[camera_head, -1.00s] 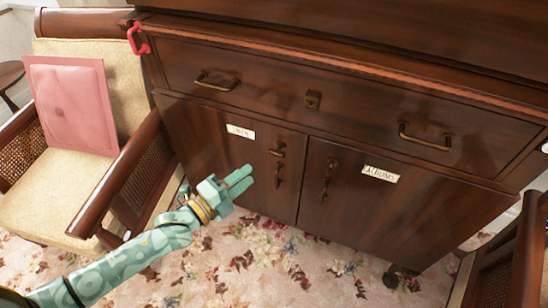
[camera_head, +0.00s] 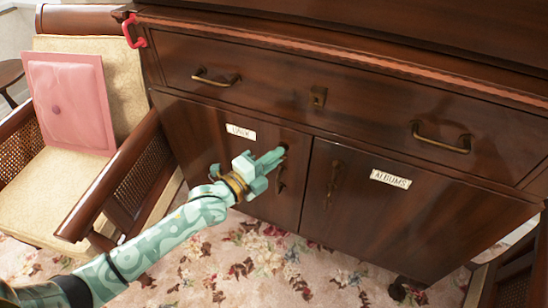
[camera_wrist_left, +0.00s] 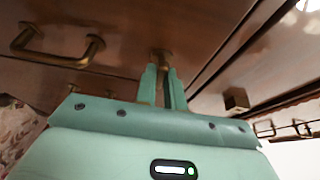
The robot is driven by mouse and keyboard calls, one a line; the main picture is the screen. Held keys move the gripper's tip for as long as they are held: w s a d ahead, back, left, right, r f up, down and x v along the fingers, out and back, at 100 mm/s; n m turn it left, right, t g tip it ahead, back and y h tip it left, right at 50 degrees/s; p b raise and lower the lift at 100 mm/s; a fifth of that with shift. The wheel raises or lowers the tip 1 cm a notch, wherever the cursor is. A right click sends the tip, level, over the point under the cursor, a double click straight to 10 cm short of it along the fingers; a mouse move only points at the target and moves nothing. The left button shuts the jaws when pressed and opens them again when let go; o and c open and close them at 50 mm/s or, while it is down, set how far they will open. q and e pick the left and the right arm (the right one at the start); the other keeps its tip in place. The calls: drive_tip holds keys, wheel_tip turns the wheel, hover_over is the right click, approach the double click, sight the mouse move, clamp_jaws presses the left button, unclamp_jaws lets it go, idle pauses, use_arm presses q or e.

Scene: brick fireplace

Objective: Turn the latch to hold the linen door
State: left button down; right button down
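The linen door (camera_head: 215,150) is the left lower door of the dark wooden cabinet, with a white label (camera_head: 241,132) at its top. It appears closed. My left gripper (camera_head: 279,154) reaches to the upper right of this door. Its fingertips cover the brass latch there in the head view. In the left wrist view, the brass latch (camera_wrist_left: 161,57) sits at the tips of my two green fingers, and a narrow brass part shows between them. The fingers look closed on it. A brass door pull (camera_head: 281,180) hangs just below the fingertips. My right gripper is out of view.
The albums door (camera_head: 400,225) with its label (camera_head: 390,179) is to the right. An armchair (camera_head: 100,205) with a pink cushion (camera_head: 68,103) stands close on the left.

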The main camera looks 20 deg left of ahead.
use_arm(q)
drive_tip(key=shift+f, duration=0.1)
idle(0.3)
drive_tip(key=shift+d+f+n+t+y+p, duration=0.15)
drive_tip(key=shift+n+t+y, duration=0.9)
drive_tip(key=shift+n, duration=2.65)
drive_tip(key=shift+d+f+n+t+y+p, duration=0.2)
drive_tip(key=shift+n+t+y, duration=0.85)
drive_tip(key=shift+n, duration=2.65)
drive_tip(key=shift+a+r+n+t+y+p, duration=0.2)
drive_tip(key=shift+n+t+y, duration=0.85)
drive_tip(key=shift+n, duration=2.65)
drive_tip(key=shift+d+f, duration=0.15)
drive_tip(key=shift+d, duration=0.05)
drive_tip(key=c, duration=1.5)
unclamp_jaws()
